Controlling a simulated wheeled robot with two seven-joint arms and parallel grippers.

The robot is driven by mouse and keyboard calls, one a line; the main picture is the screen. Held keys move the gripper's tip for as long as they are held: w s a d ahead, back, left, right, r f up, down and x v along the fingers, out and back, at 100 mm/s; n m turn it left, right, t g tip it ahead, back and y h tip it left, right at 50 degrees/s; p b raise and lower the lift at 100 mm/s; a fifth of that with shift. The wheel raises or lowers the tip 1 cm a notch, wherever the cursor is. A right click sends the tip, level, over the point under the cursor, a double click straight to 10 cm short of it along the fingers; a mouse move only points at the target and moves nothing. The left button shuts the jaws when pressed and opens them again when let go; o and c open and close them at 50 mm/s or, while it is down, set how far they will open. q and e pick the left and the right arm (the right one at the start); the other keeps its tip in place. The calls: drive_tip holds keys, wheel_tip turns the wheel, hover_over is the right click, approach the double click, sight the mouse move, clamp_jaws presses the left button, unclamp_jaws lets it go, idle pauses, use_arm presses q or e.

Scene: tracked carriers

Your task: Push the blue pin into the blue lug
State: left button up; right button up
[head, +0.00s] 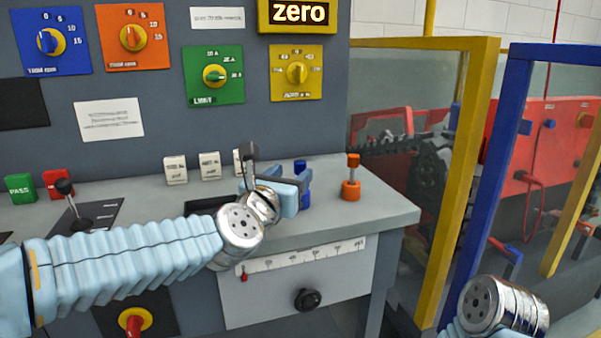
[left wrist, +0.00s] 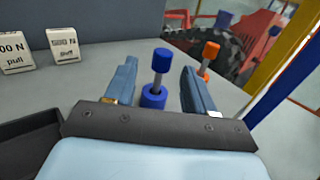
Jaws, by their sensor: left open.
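The blue pin (head: 300,165) stands upright on the grey desk. In the left wrist view the blue pin (left wrist: 161,60) has a blue head and a grey shaft, and rises from a round blue base (left wrist: 153,97). My left gripper (head: 294,190) is open, with its fingers on either side of the pin and no clear contact. It also shows in the left wrist view (left wrist: 159,80). Small blue parts (head: 549,124) show on the red machine; I cannot tell which is the blue lug. My right wrist (head: 500,305) shows at lower right, but its fingers are out of view.
An orange pin (head: 352,175) in an orange base stands on the desk, right of the left gripper. White weight blocks (head: 209,166) stand behind the gripper. A yellow post (head: 465,170) and a blue post (head: 490,180) stand between the desk and the red machine (head: 560,150).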

sight(298, 169)
use_arm(q)
drive_tip(key=p+x, duration=0.2)
drive_tip(key=x, duration=0.2)
drive_tip(key=shift+d+r, duration=0.15)
drive_tip(key=shift+w+d, duration=0.15)
drive_tip(key=shift+w, duration=0.4)
clamp_jaws()
drive_tip(key=shift+r, duration=0.3)
wheel_tip(298, 169, up, 3)
drive_tip(key=shift+f+p, duration=0.25)
drive_tip(key=shift+p, duration=0.1)
drive_tip(key=s+d+r, duration=0.2)
drive_tip(key=s+r, duration=0.7)
drive_tip(key=s, duration=0.5)
drive_tip(key=shift+r, duration=0.35)
